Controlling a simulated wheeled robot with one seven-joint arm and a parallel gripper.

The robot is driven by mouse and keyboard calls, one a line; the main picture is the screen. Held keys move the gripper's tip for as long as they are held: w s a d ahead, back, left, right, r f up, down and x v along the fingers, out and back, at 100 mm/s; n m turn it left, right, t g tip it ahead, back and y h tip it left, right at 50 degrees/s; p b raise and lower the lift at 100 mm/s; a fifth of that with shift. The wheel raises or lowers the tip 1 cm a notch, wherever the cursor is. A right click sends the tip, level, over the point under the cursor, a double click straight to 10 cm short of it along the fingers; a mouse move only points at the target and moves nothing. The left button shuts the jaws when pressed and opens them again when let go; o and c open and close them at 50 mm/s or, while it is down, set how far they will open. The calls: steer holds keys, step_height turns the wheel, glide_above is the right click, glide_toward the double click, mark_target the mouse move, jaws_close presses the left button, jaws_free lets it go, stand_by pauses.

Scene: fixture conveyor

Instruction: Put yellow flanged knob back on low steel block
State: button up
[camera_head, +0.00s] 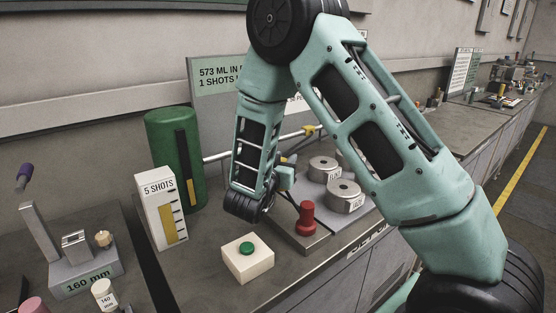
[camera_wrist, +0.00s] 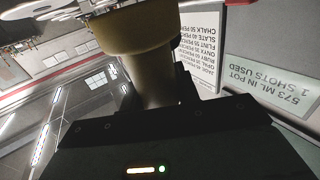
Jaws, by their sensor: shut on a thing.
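My gripper (camera_head: 286,178) is beyond the end of my bent forearm, above the bench, and only partly shows in the head view. In the wrist view my gripper (camera_wrist: 153,95) is shut on the yellow flanged knob (camera_wrist: 150,75), with its pale stem between the dark fingers and its wide yellow flange at the top of the picture. I cannot pick the knob out in the head view. A low steel block (camera_head: 312,244) lies on the bench with a red knob (camera_head: 306,217) standing on it, below and right of my gripper. I cannot tell whether this is the task's block.
Round steel weights (camera_head: 344,196) stand on a plate behind the red knob. A cream box with a green button (camera_head: 247,251), a "5 SHOTS" gauge (camera_head: 161,208) and a green cylinder (camera_head: 174,160) are to the left. A "160 mm" steel fixture (camera_head: 88,277) is at far left.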

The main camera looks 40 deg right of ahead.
steer(key=shift+r, duration=0.1)
steer(key=shift+s+a, duration=0.1)
steer(key=shift+f+b, duration=2.6)
steer(key=shift+f, duration=0.8)
steer(key=shift+f+b, duration=0.4)
steer(key=shift+f, duration=0.2)
steer(key=o, duration=1.2)
step_height(320, 180, up, 10)
